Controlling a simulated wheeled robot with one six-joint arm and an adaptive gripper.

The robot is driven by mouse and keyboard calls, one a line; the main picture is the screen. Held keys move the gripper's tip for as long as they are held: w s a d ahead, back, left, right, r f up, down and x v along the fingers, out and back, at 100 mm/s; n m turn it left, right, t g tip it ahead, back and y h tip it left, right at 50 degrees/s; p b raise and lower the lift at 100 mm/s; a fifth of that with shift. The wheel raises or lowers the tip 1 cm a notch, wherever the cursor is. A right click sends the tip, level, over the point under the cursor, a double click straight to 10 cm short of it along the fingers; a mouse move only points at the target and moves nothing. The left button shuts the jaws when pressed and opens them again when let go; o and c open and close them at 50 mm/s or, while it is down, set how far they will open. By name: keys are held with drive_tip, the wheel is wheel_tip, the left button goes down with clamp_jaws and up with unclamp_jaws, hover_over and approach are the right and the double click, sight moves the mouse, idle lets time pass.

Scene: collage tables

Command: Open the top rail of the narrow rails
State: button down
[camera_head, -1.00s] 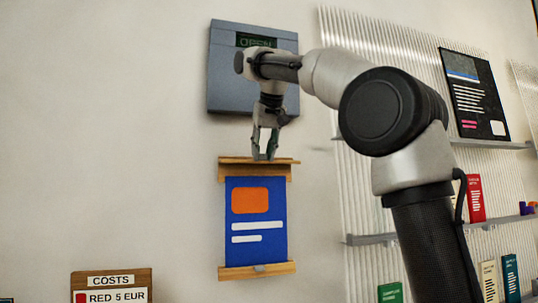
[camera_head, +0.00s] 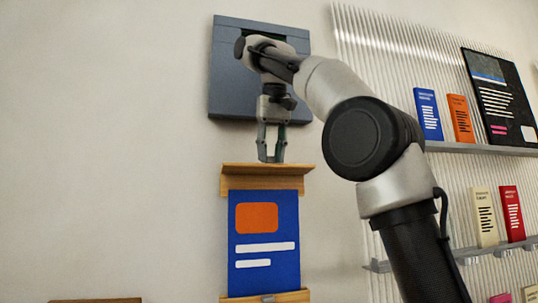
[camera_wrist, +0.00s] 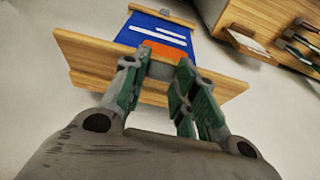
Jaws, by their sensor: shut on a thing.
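The narrow rails are two wooden rails on the wall, with a blue poster (camera_head: 264,215) bearing an orange patch between them. The top rail (camera_head: 240,184) has a ledge sticking out from its upper edge. The bottom rail (camera_head: 240,299) is cut off by the picture edge and has a small grey catch (camera_head: 268,298). My gripper (camera_head: 270,158) comes down from above at the middle of the top rail. In the wrist view its green-padded fingers (camera_wrist: 160,66) are shut on a small grey tab (camera_wrist: 160,71) at the rail's middle. The fingers partly hide the tab.
A dark grey sign box (camera_head: 228,80) hangs above, partly behind my arm. Shelves with several leaflets (camera_head: 428,115) and a black poster (camera_head: 492,100) are at the right. The wall to the left is bare. A wooden board's top edge (camera_head: 95,301) shows at the bottom left.

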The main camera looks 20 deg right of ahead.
drive_tip(key=shift+f, duration=0.1)
drive_tip(key=c, duration=1.1)
unclamp_jaws()
